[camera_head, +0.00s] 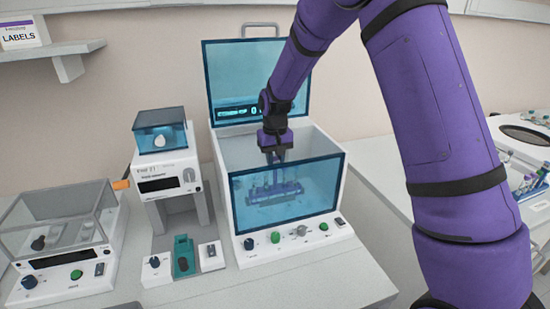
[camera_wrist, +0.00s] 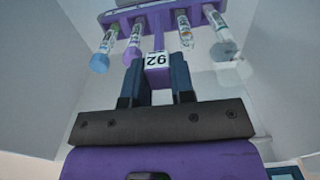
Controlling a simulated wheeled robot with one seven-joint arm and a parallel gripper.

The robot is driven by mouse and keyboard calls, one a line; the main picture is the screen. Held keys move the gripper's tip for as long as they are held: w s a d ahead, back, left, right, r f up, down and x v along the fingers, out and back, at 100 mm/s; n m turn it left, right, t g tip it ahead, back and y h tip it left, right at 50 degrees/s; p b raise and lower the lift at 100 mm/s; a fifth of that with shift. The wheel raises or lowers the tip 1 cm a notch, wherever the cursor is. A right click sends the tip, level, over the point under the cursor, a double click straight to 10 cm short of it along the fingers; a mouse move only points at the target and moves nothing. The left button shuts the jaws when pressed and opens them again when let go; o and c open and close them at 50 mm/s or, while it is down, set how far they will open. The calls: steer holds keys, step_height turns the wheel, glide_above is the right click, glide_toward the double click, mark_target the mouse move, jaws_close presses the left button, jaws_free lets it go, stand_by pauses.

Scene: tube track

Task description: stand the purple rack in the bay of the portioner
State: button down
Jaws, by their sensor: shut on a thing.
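The portioner (camera_head: 290,235) is a white box with a raised blue lid (camera_head: 255,80) and a clear blue front window. My gripper (camera_head: 275,155) reaches down through its open top. The purple rack (camera_head: 276,192) shows through the front window, inside the bay, with several tubes in it. In the wrist view my gripper (camera_wrist: 157,82) is shut on the rack's purple handle (camera_wrist: 157,72), which has a label reading 92. I cannot tell whether the rack's base touches the bay floor.
A small device with a blue lid (camera_head: 160,130) stands left of the portioner, and a clear-hooded device (camera_head: 65,225) is at far left. At right are a round-topped machine (camera_head: 528,133) and another tube rack (camera_head: 530,187). The front bench (camera_head: 300,285) has bare room.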

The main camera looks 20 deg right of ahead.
steer(key=c, duration=0.9)
jaws_free()
step_height(320, 180, up, 11)
steer(key=shift+f, duration=0.1)
stand_by(0.6)
